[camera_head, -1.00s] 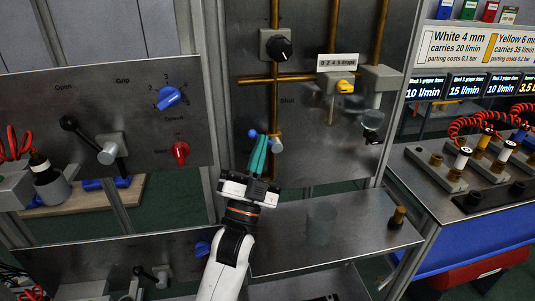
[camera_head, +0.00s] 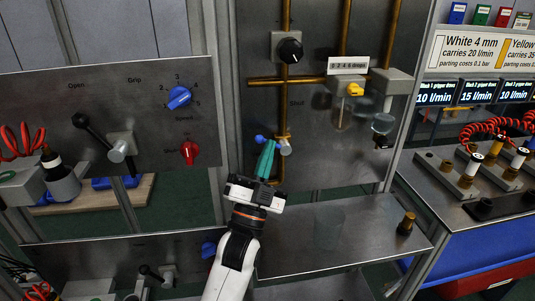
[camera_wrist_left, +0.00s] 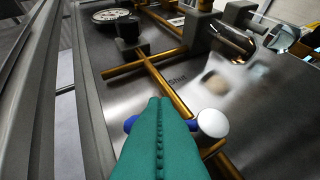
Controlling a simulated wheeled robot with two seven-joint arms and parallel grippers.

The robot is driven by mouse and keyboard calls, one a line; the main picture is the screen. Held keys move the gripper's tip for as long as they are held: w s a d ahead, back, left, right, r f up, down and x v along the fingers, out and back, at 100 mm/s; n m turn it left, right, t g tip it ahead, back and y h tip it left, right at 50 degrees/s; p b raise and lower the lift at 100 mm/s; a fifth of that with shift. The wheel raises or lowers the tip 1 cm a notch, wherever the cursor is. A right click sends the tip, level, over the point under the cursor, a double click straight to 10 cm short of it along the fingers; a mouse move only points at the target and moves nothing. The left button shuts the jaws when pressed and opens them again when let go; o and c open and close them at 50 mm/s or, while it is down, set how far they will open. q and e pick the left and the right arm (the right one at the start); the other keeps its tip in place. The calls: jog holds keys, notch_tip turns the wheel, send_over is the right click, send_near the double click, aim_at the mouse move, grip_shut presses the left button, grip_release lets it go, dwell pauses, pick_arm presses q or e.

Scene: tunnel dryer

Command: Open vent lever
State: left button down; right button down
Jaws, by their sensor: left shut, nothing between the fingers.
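A small lever with a blue end (camera_head: 260,138) and a silver round hub (camera_head: 285,148) sits on a brass pipe below a "Shut" label. I cannot read a vent label on it. My left gripper (camera_head: 268,143) has green fingers, which are shut and empty. They are at the lever, between its blue end and the hub. In the left wrist view the closed fingers (camera_wrist_left: 158,101) cover the middle of the blue bar (camera_wrist_left: 130,123), and the silver hub (camera_wrist_left: 212,123) is just to their right. I cannot tell whether they touch. My right gripper is not in view.
A black dial (camera_head: 290,51) and a yellow knob (camera_head: 355,89) are above on the pipe panel. The left panel has a black lever (camera_head: 98,135), a blue knob (camera_head: 179,97) and a red knob (camera_head: 189,152).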

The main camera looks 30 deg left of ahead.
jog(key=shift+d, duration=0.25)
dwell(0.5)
